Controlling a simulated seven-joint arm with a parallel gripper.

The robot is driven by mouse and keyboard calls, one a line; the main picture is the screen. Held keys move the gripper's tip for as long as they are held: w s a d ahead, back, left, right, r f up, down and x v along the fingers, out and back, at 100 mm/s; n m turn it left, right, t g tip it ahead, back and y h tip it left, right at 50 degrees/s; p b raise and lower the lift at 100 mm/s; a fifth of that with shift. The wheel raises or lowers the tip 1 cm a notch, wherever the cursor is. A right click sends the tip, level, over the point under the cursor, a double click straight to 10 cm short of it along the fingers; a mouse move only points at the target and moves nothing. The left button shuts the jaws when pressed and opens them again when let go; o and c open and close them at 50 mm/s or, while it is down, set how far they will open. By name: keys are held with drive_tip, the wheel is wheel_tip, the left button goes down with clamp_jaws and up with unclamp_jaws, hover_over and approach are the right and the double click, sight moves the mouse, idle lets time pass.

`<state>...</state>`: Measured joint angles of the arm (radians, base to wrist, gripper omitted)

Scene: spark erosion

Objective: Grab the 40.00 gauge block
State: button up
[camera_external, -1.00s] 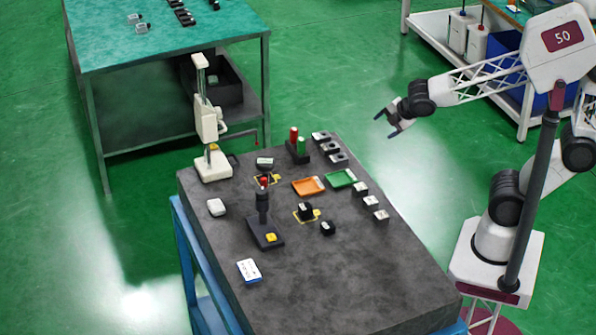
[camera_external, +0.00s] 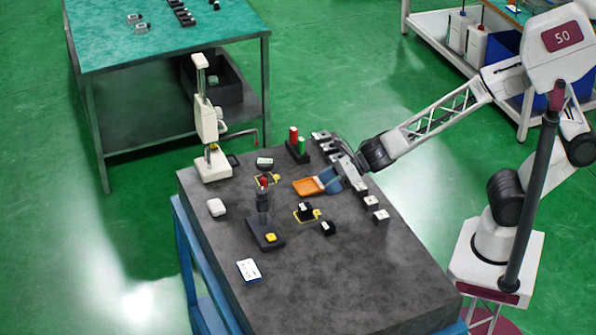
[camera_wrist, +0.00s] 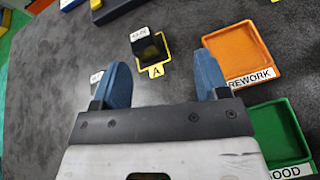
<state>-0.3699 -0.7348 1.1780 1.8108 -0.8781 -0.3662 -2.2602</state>
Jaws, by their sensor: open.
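In the wrist view a dark block (camera_wrist: 148,46) with a white label stands on a yellow-edged square marked A; the label seems to begin with 40, its last digits unclear. The same block (camera_external: 304,211) shows in the external view near the table's middle. A second small dark block (camera_external: 327,228) sits beside it; its label (camera_wrist: 96,77) is mostly hidden behind my left finger in the wrist view. My gripper (camera_wrist: 161,68) is open and empty, its blue fingers apart. In the external view my gripper (camera_external: 331,181) is low over the green tray's area, to the upper right of both blocks.
An orange REWORK tray (camera_wrist: 242,55) and a green tray (camera_wrist: 275,138) lie close to my right finger. A dark stand (camera_external: 264,232) is left of the blocks. More labelled blocks (camera_external: 371,202) line the right edge. The table's front (camera_external: 340,285) is clear.

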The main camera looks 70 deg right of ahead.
sight(304, 207)
drive_tip(key=shift+s+a+f+n+g+y, duration=0.15)
drive_tip(key=shift+a+f+n+y, duration=0.15)
drive_tip(key=shift+a+f+n, duration=0.35)
drive_tip(key=shift+s+a+f+n+g+y, duration=0.15)
drive_tip(key=shift+a+f+n+y, duration=0.2)
drive_tip(key=shift+a+n, duration=0.55)
drive_tip(key=shift+w, duration=0.1)
drive_tip(key=shift+x, duration=1.2)
drive_tip(key=shift+x, duration=2.55)
drive_tip(key=shift+f, duration=0.1)
clamp_jaws()
